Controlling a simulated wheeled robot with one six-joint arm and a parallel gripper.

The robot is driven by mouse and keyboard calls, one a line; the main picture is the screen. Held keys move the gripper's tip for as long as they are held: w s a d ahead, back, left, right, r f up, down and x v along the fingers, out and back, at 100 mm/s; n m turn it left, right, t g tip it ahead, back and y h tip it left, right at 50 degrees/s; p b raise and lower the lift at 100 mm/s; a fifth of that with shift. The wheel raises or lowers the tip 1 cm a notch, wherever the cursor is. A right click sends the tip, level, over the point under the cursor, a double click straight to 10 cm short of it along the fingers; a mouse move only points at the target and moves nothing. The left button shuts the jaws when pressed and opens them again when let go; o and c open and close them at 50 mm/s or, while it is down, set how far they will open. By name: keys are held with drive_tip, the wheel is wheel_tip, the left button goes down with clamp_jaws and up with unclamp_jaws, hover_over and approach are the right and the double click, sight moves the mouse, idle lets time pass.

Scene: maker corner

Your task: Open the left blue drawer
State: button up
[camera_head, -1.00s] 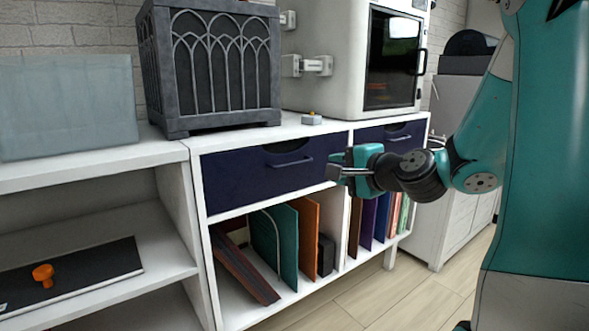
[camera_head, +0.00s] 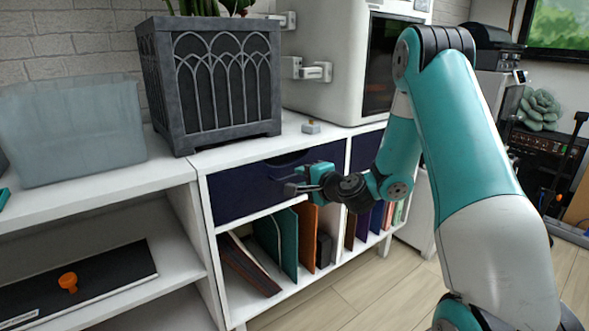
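The left blue drawer (camera_head: 238,191) is a dark navy front in the white shelf unit, and it looks shut and flush. The right blue drawer (camera_head: 363,152) shows partly behind my arm and looks shut.
Folders (camera_head: 275,240) fill the cubbies below. A translucent bin (camera_head: 75,130) sits at left. Floor (camera_head: 345,290) in front is clear.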

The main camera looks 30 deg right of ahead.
sight(296, 176)
drive_tip(key=shift+x, duration=2.1)
clamp_jaws()
